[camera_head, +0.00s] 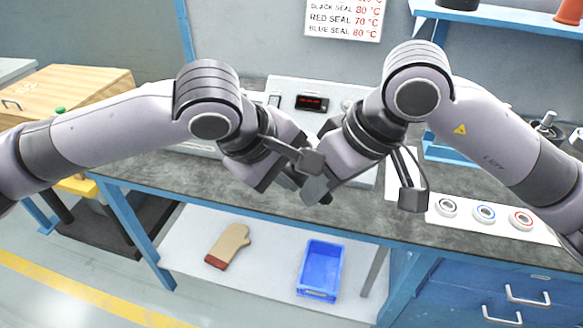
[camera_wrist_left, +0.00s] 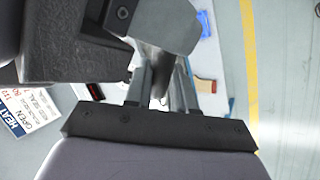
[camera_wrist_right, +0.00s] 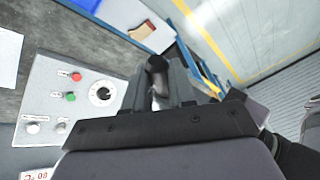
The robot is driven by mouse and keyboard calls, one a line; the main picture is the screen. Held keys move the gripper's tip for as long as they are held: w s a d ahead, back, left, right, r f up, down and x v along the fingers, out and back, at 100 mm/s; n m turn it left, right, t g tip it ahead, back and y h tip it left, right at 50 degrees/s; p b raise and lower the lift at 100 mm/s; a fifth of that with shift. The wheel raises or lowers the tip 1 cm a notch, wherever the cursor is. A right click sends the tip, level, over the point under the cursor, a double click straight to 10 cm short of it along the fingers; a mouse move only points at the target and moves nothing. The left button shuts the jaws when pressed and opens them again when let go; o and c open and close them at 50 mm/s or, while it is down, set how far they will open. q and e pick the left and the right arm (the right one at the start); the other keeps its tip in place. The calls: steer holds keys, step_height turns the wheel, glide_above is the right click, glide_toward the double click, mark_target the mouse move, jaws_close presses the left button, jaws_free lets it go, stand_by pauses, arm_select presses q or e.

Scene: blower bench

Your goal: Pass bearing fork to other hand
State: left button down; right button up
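My left gripper (camera_head: 305,180) and right gripper (camera_head: 322,190) meet above the front of the bench, their fingers close together and partly hiding each other. In the left wrist view my left gripper's fingers (camera_wrist_left: 163,88) stand a little apart, with a grey piece (camera_wrist_left: 158,62) between or just beyond them. In the right wrist view my right gripper's fingers (camera_wrist_right: 159,88) also stand a little apart, with a dark grey piece (camera_wrist_right: 157,72) between them. This may be the bearing fork or the other gripper's finger. No fork shape is clear, and I cannot tell which gripper grips it.
A grey control box (camera_head: 285,93) with a red display stands behind the grippers. Black, blue and red sealed rings (camera_head: 485,213) lie on a white sheet at right. A blue bin (camera_head: 321,268) and an oven mitt (camera_head: 228,246) lie on the lower shelf. A wooden crate (camera_head: 70,90) stands left.

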steer(key=o, duration=0.4)
steer(key=shift+o, duration=0.2)
steer(key=shift+r, duration=0.1)
